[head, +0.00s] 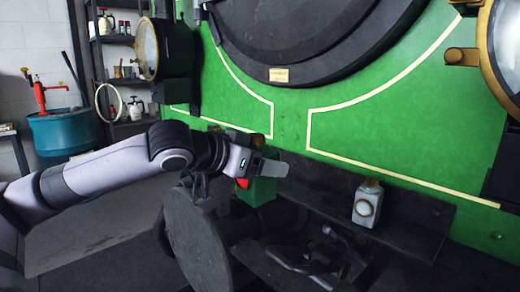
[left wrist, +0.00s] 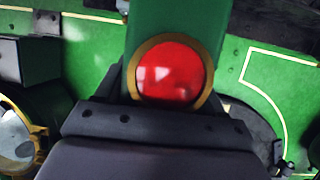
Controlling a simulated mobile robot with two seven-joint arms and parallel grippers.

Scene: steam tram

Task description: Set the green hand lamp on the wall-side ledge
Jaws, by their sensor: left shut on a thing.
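The green hand lamp (head: 262,191) is held in my left gripper (head: 270,166), which is shut on its upper part. Its red lens shows at its left side in the head view. In the left wrist view the lamp (left wrist: 180,25) fills the upper middle, with the red lens in a brass ring facing the camera. A dark ledge (head: 415,212) runs along the foot of the green tram front. The lamp is at the ledge's left part; my gripper and a round buffer hide part of this area. I cannot tell whether the lamp touches the ledge. My right gripper is not in view.
A round dark buffer (head: 197,240) is in front of the green lamp. Dark coupling parts (head: 320,260) lie below the ledge. A large headlamp (head: 160,48) projects at upper left.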

